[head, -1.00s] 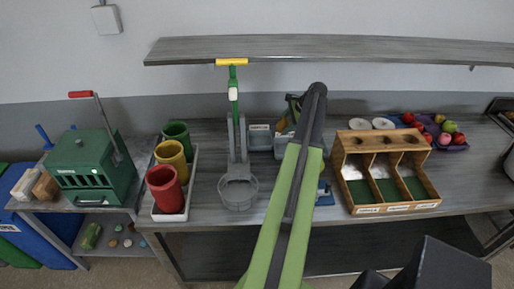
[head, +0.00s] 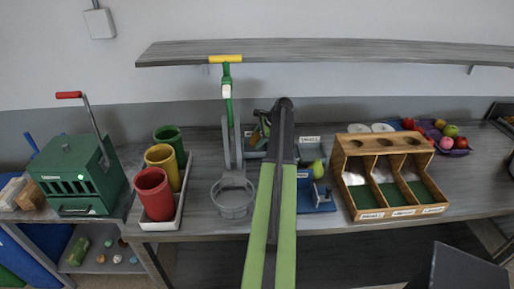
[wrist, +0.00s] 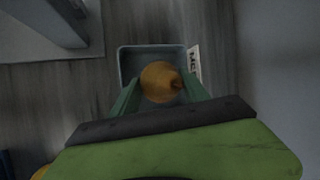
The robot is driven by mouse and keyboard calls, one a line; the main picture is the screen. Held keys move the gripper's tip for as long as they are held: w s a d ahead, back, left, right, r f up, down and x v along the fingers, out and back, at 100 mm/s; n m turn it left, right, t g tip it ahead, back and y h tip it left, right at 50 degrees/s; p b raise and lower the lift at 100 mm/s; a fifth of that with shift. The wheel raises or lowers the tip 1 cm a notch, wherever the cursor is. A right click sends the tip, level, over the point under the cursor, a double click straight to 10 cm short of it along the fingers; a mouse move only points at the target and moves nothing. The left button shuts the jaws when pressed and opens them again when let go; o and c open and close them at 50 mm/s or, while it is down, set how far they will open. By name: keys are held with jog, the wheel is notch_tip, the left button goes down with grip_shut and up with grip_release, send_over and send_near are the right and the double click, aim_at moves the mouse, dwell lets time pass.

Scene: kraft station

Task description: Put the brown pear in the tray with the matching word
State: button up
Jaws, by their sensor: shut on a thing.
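The brown pear (wrist: 158,80) is between the green fingers of my gripper (wrist: 157,94) in the wrist view, and the gripper is shut on it. A small grey tray (wrist: 124,66) lies beneath the pear, which shows within the tray's outline. I cannot tell its height above the tray floor. A white word label (wrist: 194,63) is on the tray's right side; its word is not legible to me. In the head view my arm hides most of the grippers' surroundings, and another grey tray (head: 310,151) with a label stands to its right.
A green pear (head: 317,169) lies right of my arm near a blue device (head: 319,198). A green-handled stand with a grey bowl (head: 234,200) is to the left. A wooden divided box (head: 375,214) stands right. Red, yellow and green cups (head: 155,194) stand farther left.

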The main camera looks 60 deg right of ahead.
notch_tip(320, 180, down, 3)
jog(key=shift+r+b, duration=0.1)
jog(key=shift+b, duration=0.6)
jog(key=shift+r, duration=0.2)
jog(key=shift+f, duration=0.1)
jog(key=o, duration=1.4)
jog(key=shift+c, duration=0.2)
